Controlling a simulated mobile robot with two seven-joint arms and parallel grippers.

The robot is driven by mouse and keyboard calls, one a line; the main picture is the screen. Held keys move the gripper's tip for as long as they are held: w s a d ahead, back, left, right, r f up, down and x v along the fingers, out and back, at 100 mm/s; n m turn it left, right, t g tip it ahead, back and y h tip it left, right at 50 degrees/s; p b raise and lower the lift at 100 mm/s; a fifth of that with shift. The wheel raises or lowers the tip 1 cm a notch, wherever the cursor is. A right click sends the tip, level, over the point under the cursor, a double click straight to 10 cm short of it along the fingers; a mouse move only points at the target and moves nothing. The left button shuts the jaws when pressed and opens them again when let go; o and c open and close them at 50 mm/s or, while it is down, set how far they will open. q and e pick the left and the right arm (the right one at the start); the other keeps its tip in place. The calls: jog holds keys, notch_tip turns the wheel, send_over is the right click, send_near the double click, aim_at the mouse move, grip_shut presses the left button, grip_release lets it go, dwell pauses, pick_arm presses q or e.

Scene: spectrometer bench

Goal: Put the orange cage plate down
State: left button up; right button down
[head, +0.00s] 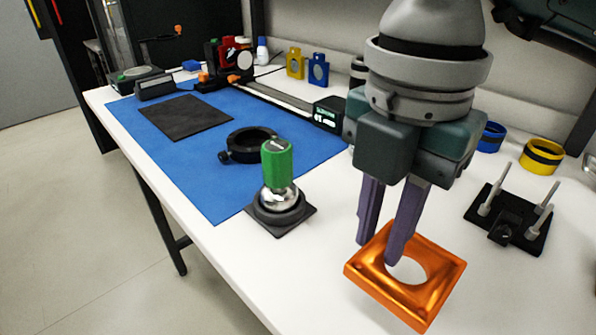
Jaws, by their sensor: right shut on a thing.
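The orange cage plate (437,262) is a square plate with a round hole, at the right front of the white bench in the head view. My right gripper (382,250) points down and is shut on the plate's wall at its left side, one finger outside and one at the hole. The plate looks slightly tilted and close to the bench top; I cannot tell whether it touches. My left gripper is not in view.
A green-handled tool (277,165) stands on a black base left of the gripper. A black post holder (512,222) with upright posts is to the right. A blue mat (195,160) carries a black ring (250,146). Yellow (541,156) and blue (490,137) rings stand behind. Bare bench lies around the plate.

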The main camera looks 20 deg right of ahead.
aim_at(379, 244)
jog(key=shift+f, duration=2.25)
jog(key=shift+f+b, duration=0.1)
jog(key=shift+b, duration=0.2)
jog(key=c, duration=0.8)
grip_release()
jog(key=shift+o, duration=0.2)
notch_tip(379, 244, up, 12)
jog(key=shift+r+p, duration=0.15)
jog(key=shift+p, duration=0.5)
